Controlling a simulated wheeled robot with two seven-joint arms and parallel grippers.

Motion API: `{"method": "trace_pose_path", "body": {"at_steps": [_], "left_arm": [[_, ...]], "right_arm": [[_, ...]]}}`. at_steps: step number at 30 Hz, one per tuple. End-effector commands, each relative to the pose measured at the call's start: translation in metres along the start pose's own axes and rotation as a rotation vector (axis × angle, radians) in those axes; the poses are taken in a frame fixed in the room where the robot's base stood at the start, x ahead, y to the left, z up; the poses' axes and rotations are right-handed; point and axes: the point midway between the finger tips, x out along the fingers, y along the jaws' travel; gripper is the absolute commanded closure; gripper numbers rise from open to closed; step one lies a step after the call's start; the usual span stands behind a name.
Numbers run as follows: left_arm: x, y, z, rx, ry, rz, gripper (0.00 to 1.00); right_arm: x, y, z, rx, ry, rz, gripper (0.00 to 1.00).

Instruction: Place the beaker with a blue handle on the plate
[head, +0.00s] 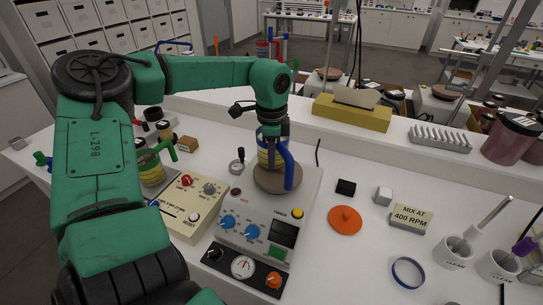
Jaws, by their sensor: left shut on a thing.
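The beaker with a blue handle (264,158) has a yellow band, and its blue handle curves down on the right side. My left gripper (272,132) comes from above and is shut on the beaker near its top. The beaker is upright over the round brown plate (264,181) on top of a grey device with blue knobs. Its base overlaps the plate in the picture; I cannot tell whether it touches or hovers just above. The gripper hides the beaker's upper part. My right gripper is not in view.
Another beaker with a green handle (152,173) stands at left by a cream device (184,214), partly behind my arm. An orange disc (345,221), a "MIX AT 400 RPM" sign (411,218), a blue ring (408,272) and white cups (453,253) lie to the right.

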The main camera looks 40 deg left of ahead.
Motion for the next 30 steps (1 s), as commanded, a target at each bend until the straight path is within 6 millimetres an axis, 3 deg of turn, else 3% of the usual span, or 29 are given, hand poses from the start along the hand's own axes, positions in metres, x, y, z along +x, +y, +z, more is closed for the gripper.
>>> {"method": "trace_pose_path", "body": {"at_steps": [5, 6, 7, 8, 20, 30], "left_arm": [[0.004, 0.000, 0.000, 0.001, 0.001, -0.001, 1.00], [0.003, 0.000, 0.000, 0.001, 0.000, 0.000, 0.79], [0.002, 0.000, 0.000, 0.001, 0.000, 0.000, 0.68], [0.002, 0.000, 0.000, 0.001, 0.000, 0.000, 0.64], [-0.006, -0.001, -0.001, 0.001, 0.001, -0.003, 0.64], [-0.092, 0.000, -0.001, 0.000, 0.000, -0.005, 0.64]], "right_arm": [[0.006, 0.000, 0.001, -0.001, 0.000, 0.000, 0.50], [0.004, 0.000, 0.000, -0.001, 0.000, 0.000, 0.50], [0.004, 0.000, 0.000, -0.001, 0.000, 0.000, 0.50], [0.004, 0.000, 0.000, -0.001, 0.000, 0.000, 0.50], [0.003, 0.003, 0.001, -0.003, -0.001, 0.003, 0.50], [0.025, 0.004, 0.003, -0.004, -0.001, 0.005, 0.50]]}}
